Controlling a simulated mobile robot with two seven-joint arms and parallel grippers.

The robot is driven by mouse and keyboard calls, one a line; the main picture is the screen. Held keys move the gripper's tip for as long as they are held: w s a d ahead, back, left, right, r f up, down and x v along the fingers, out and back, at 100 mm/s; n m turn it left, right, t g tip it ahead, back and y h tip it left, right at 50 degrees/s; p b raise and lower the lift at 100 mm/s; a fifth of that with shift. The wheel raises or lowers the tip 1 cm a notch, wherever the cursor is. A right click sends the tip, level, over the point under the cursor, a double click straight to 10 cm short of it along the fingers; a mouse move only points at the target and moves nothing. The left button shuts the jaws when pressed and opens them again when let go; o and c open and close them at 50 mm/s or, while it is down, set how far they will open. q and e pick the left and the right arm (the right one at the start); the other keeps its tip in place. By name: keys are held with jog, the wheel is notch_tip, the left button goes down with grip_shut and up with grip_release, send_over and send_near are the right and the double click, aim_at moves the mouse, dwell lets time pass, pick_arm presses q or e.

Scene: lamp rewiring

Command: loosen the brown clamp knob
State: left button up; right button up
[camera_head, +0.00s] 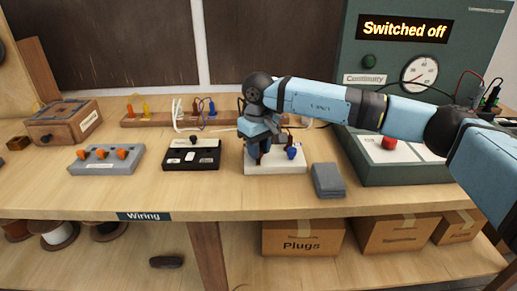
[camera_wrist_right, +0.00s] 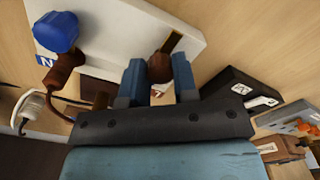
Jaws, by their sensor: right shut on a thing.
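The brown clamp knob (camera_wrist_right: 160,67) sits on the white block (camera_wrist_right: 110,25), between the two blue fingers of my right gripper (camera_wrist_right: 159,80) in the wrist view. The gripper is shut on it. In the head view my right gripper (camera_head: 262,150) points down over the white block (camera_head: 275,168), and its fingers mostly hide the brown knob. A blue knob (camera_head: 292,152) stands on the same block to the right; it also shows at the upper left of the wrist view (camera_wrist_right: 56,33), above a brown part and lead. My left gripper is not in view.
A black switch box (camera_head: 191,155) and a grey box with orange levers (camera_head: 105,158) stand to the left. A grey block (camera_head: 327,180) lies close on the right. The green test panel (camera_head: 400,175) reads "Switched off". The bench front is clear.

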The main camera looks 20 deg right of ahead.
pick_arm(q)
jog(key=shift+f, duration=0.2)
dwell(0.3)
pick_arm(e)
jog(key=o, duration=0.9)
jog(key=shift+o, duration=0.2)
jog(key=shift+r, duration=0.1)
pick_arm(q)
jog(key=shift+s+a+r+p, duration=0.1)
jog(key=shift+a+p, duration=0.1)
jog(key=shift+p, duration=0.6)
pick_arm(e)
notch_tip(320, 180, up, 14)
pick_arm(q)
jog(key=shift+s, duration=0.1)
pick_arm(e)
jog(key=shift+f, duration=0.25)
